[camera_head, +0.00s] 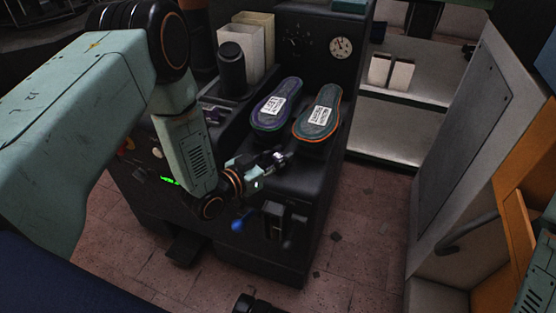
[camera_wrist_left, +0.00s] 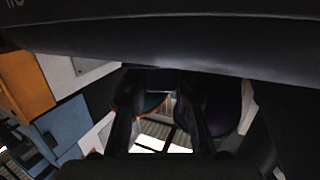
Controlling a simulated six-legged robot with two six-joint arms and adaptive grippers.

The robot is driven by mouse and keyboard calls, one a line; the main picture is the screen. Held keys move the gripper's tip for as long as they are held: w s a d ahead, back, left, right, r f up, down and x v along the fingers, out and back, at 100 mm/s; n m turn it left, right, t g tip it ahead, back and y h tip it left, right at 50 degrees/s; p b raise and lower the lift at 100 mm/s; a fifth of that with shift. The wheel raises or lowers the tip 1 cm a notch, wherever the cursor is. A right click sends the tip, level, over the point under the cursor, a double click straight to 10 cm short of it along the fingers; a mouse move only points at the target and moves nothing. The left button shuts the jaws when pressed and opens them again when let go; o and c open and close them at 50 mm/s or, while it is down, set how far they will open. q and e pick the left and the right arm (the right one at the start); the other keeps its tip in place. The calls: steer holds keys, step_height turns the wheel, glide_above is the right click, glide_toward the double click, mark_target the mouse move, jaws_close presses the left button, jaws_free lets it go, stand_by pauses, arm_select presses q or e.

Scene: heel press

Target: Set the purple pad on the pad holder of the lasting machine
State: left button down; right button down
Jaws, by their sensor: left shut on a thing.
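The purple pad (camera_head: 277,104) is sole-shaped, with a green rim and a white label. It lies on the left side of the dark lasting machine (camera_head: 262,237), on a raised support that it mostly hides. A teal pad with an orange rim (camera_head: 317,112) lies beside it on the right. My left gripper (camera_head: 278,157) is in front of and below the near ends of both pads in the picture, apart from them there. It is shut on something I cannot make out. In the dark left wrist view, the purple pad (camera_wrist_left: 224,108) shows behind the right finger.
A round gauge (camera_head: 341,47) is on the machine's back panel. A blue-knobbed lever (camera_head: 238,225) sticks out in front. Shelves (camera_head: 398,135) and a grey panel (camera_head: 478,130) stand right, with open floor between.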

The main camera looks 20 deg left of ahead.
arm_select(q)
steer(key=shift+r, duration=0.1)
steer(key=c, duration=1.1)
jaws_free()
